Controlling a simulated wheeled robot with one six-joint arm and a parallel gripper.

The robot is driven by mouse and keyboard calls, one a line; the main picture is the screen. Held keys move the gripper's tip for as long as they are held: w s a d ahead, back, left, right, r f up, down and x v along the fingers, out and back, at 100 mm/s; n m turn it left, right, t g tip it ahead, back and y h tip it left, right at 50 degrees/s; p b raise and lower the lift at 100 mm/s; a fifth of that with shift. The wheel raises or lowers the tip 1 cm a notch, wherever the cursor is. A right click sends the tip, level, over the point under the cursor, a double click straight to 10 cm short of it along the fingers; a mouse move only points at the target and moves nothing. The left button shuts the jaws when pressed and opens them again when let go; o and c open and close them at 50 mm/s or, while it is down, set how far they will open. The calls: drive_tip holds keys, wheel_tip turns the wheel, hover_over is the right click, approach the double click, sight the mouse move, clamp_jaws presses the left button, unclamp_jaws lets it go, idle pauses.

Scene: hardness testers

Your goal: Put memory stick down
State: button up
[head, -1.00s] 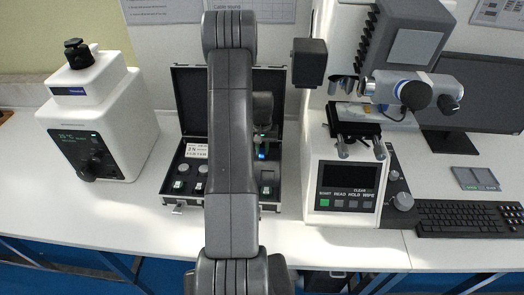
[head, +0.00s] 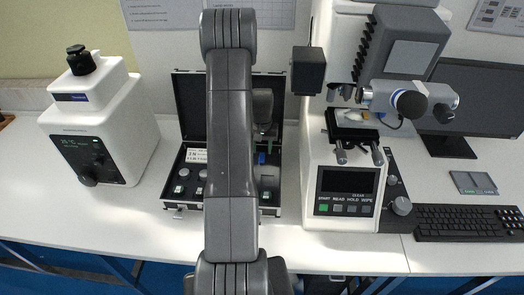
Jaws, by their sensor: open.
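The open black case (head: 178,112) stands on the white bench, with my arm crossing in front of its middle. My gripper (head: 265,136) hangs over the right half of the case, pointing down, its left side partly hidden by my arm. It is open. A small blue piece (head: 262,158), which may be the memory stick, sits in the case just below the gripper, and seems clear of the fingers. It is too small to be sure what it is.
A white tester (head: 98,135) stands left. A larger tester with a screen (head: 346,185) stands close on the right, beside a keyboard (head: 468,222). Bench is clear left of the case.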

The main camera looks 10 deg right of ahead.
sight(262, 156)
wheel_tip(262, 156, up, 9)
drive_tip(key=p, duration=0.3)
idle(1.1)
